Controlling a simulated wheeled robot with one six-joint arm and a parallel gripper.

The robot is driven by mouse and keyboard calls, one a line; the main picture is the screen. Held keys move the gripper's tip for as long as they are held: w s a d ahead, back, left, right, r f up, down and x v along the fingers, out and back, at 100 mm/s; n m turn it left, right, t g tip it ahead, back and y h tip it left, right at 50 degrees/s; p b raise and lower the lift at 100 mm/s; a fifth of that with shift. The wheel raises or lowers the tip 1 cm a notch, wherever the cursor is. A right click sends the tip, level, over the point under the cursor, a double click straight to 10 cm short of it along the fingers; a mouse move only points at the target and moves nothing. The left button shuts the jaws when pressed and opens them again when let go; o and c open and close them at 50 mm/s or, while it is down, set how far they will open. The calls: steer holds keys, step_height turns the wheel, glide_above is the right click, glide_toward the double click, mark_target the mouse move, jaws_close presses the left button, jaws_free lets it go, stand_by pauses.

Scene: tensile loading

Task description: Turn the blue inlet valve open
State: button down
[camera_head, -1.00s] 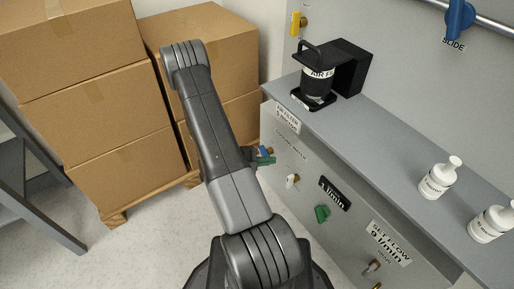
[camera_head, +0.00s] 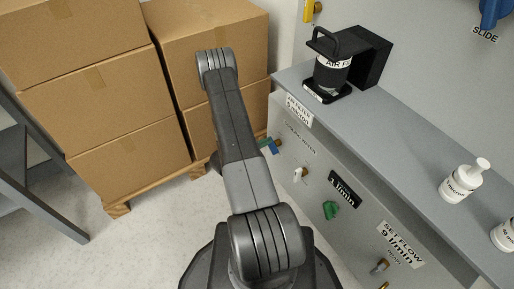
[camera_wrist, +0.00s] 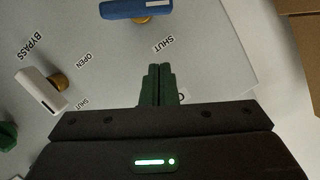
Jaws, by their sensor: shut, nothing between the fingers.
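The blue inlet valve handle (camera_wrist: 137,9) shows at the top edge of the wrist view, partly cut off, with a SHUT label (camera_wrist: 163,43) below it. In the head view the blue handle (camera_head: 275,146) is small, beside my arm on the panel front. My gripper (camera_wrist: 159,68) has green fingers pressed together, empty, in front of the panel. In the wrist view its tips lie below the blue handle and appear apart from it. In the head view my gripper is largely hidden behind my arm.
A white valve (camera_wrist: 40,91) with BYPASS, OPEN and SHUT labels sits left of my fingers. A green knob (camera_head: 330,209) is lower on the panel. An air filter (camera_head: 332,75) and bottles (camera_head: 462,182) stand on the ledge. Cardboard boxes (camera_head: 95,95) are stacked left.

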mark_target(272, 146)
steer(key=w+f+b, duration=0.1)
steer(key=f, duration=0.1)
steer(key=w+f+b, duration=0.1)
steer(key=w+f, duration=0.1)
steer(key=shift+d, duration=0.2)
stand_by(0.4)
